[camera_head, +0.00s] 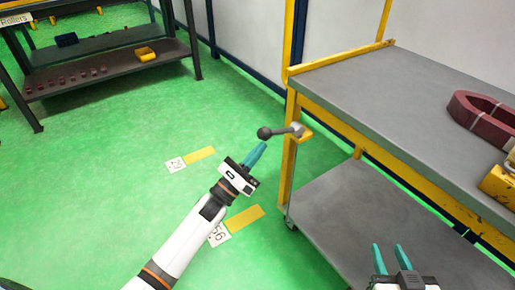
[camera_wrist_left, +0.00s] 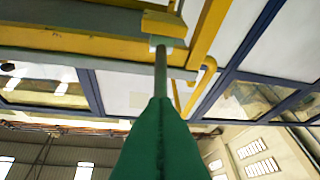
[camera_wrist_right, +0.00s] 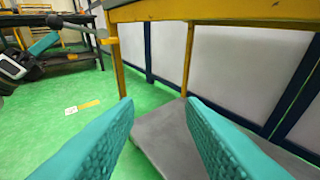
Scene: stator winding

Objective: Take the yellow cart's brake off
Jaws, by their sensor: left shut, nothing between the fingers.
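The yellow cart (camera_head: 340,122) stands at the right, with grey shelves. Its brake lever (camera_head: 285,131) is a grey bar on the corner post, pointing left and ending in a dark ball knob (camera_head: 265,133). My left gripper (camera_head: 262,146) is shut and empty, its tips just below the knob; I cannot tell whether they touch. In the left wrist view the lever's bar (camera_wrist_left: 160,75) runs from the yellow frame to behind the shut fingers (camera_wrist_left: 160,105), which hide the knob. My right gripper (camera_head: 391,249) is open and empty over the lower shelf. The knob also shows in the right wrist view (camera_wrist_right: 54,21).
A dark red ring-shaped part (camera_head: 472,112) lies on the cart's top shelf. A dark rack (camera_head: 110,71) with small parts and a yellow bin (camera_head: 146,54) stands at the back left. The green floor between has yellow marks and number labels and is clear.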

